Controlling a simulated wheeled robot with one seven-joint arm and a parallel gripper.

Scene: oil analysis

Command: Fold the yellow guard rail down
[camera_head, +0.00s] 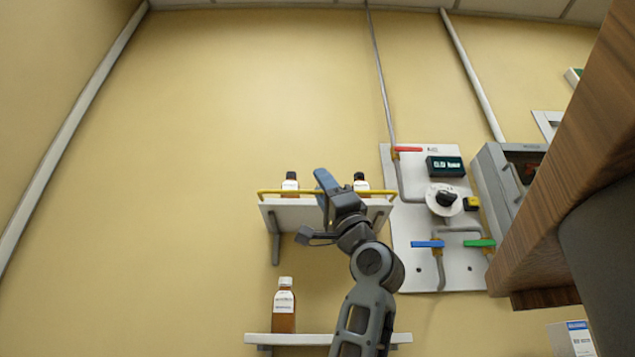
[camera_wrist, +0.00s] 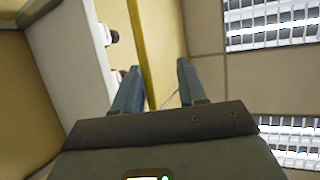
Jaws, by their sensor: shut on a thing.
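The yellow guard rail (camera_head: 272,191) runs along the front of the upper wall shelf (camera_head: 290,215), raised at about the height of the bottles there. My gripper (camera_head: 322,182) is at the middle of the rail and hides part of it. In the wrist view the rail (camera_wrist: 139,40) passes between the two fingers of my gripper (camera_wrist: 157,70), which is shut on it. The exact contact between fingers and rail is hard to see.
Two brown bottles (camera_head: 290,183) (camera_head: 360,182) stand on the upper shelf behind the rail. A larger bottle (camera_head: 284,306) stands on the lower shelf (camera_head: 290,339). A valve panel (camera_head: 425,270) is close on the right, beside a grey box (camera_head: 490,170). The wall to the left is clear.

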